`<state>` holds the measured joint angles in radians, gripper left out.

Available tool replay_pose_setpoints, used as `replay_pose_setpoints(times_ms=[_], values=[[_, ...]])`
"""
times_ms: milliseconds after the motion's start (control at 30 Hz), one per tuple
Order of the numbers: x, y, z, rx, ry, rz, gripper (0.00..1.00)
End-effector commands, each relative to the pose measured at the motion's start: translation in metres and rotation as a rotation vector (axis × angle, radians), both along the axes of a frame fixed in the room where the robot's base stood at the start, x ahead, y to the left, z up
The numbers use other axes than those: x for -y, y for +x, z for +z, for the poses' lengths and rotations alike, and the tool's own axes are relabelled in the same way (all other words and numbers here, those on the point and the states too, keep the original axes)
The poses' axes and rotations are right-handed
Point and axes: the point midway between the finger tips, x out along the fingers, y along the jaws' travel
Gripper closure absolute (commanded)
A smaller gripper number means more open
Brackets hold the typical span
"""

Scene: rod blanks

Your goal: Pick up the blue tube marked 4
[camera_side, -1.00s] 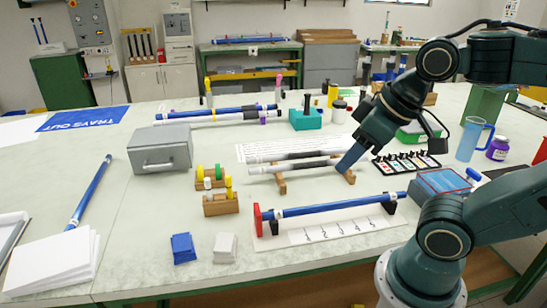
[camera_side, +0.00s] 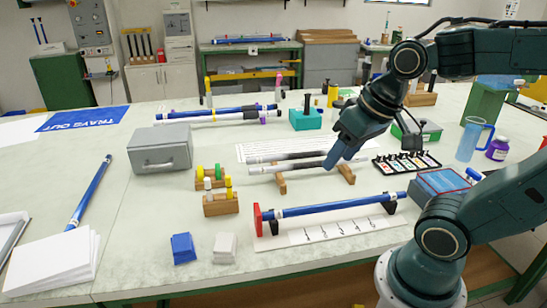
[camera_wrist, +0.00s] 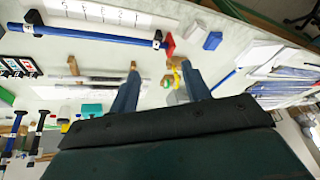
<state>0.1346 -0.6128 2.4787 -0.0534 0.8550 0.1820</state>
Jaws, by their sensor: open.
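More blue tubes (camera_side: 225,111) lie at the back beside white ones. I cannot read a 4 on any tube. My gripper (camera_side: 331,164) is open and points down beside the white tubes, behind the front blue tube. Its two blue fingers (camera_wrist: 161,92) are apart in the wrist view, with nothing held between them.
White and grey tubes (camera_side: 290,167) rest on wooden supports by my gripper. A white numbered strip (camera_side: 335,230) lies below the front tube. A grey box (camera_side: 160,149), wooden peg blocks (camera_side: 221,205) and a blue-topped box (camera_side: 440,182) stand around.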

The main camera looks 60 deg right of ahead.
Motion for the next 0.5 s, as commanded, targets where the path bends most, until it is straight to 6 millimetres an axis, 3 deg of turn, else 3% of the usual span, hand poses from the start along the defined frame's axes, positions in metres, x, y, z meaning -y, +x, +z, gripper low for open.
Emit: replay_pose_setpoints(times_ms=[500], values=[[0.075, 0.044, -0.061, -0.166, 0.316, -0.749, 0.52]])
